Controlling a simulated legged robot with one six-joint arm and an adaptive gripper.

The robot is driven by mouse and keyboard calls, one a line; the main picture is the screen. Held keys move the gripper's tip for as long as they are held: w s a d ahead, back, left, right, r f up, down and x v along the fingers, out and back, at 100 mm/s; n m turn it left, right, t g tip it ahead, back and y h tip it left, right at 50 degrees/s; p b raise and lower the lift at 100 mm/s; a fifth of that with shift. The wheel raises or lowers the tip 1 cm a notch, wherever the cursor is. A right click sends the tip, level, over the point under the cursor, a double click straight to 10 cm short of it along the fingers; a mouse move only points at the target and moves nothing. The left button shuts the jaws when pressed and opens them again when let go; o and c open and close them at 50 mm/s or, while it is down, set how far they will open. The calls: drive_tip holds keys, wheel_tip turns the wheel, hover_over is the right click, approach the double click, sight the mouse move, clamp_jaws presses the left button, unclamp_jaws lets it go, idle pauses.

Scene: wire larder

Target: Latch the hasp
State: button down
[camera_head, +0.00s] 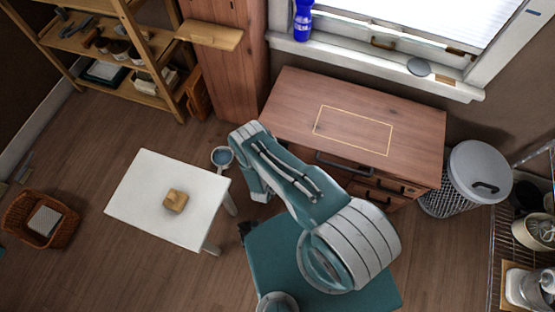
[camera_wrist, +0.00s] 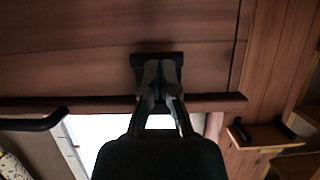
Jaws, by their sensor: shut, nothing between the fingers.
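My gripper (camera_wrist: 160,90) shows in the wrist view, its dark fingers together and empty. The fingertips point at a brown wooden panel. A small black piece (camera_wrist: 157,57) lies across the panel right at the fingertips. It may be the hasp, but it is dark and partly covered by the fingers, so I cannot tell its position or whether it touches them. In the head view my gripper is not clear behind my arm, and I make out no hasp there. The wooden drawer cabinet (camera_head: 290,105) stands beyond my arm, with a black drawer handle (camera_head: 345,164) on its front.
A white table (camera_head: 150,185) with a small wooden block (camera_head: 175,200) stands to the left. A wire bin with a grey lid (camera_head: 480,172) stands right of the cabinet. A black bar handle (camera_wrist: 35,122) lies left of my fingers. Floor at lower left is partly clear.

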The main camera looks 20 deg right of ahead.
drive_tip(key=shift+x, duration=1.2)
drive_tip(key=shift+s, duration=0.1)
drive_tip(key=shift+d, duration=0.15)
